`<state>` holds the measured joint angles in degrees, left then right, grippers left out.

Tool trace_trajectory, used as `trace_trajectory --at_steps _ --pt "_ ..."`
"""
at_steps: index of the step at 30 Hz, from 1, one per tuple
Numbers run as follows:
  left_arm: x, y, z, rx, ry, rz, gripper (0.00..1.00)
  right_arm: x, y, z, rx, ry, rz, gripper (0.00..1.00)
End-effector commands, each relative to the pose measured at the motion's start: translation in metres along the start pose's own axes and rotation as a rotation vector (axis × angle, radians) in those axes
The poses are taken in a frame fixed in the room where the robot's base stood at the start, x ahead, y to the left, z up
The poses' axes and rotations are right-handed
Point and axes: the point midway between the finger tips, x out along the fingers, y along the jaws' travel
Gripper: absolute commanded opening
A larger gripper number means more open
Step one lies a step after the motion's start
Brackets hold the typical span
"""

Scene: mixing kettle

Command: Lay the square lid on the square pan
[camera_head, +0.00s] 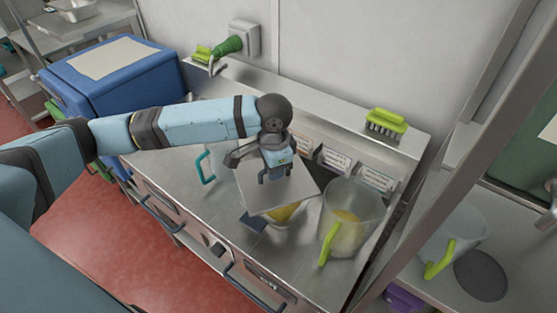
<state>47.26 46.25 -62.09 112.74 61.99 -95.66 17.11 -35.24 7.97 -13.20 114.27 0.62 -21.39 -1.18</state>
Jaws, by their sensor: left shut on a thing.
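The square lid (278,191) is a flat, pale grey plate in the middle of the counter. My left gripper (275,176) is above it, shut on the lid at its upper side. The square pan (288,222) is under the lid and mostly hidden by it; some yellow content shows below the lid's front edge. The lid looks slightly turned relative to the pan, and I cannot tell whether it touches the rim. My right gripper is not in view.
A clear jug with a green handle (350,217) and yellow content stands close to the right of the lid. A teal-handled container (207,165) is to the left. A green brush (386,124) lies on the back ledge. A metal post (447,160) rises at the right.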

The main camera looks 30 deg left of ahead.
Motion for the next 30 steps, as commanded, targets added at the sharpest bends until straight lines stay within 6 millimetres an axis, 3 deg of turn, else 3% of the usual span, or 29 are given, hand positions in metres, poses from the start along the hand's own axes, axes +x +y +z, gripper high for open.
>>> trace_trajectory --at_steps 9,15,21,30 --pt "0.003 -0.015 -0.009 0.61 0.001 0.0 0.0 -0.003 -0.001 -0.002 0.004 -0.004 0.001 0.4" --pt "0.006 -0.021 -0.012 0.881 0.0 0.0 0.0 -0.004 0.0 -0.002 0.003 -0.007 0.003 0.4" --pt "0.008 -0.023 -0.013 0.976 0.0 0.0 0.0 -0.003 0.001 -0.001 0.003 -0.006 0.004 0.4" --pt "0.025 -0.024 -0.013 0.978 0.0 -0.001 0.0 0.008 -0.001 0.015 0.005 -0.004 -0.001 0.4"
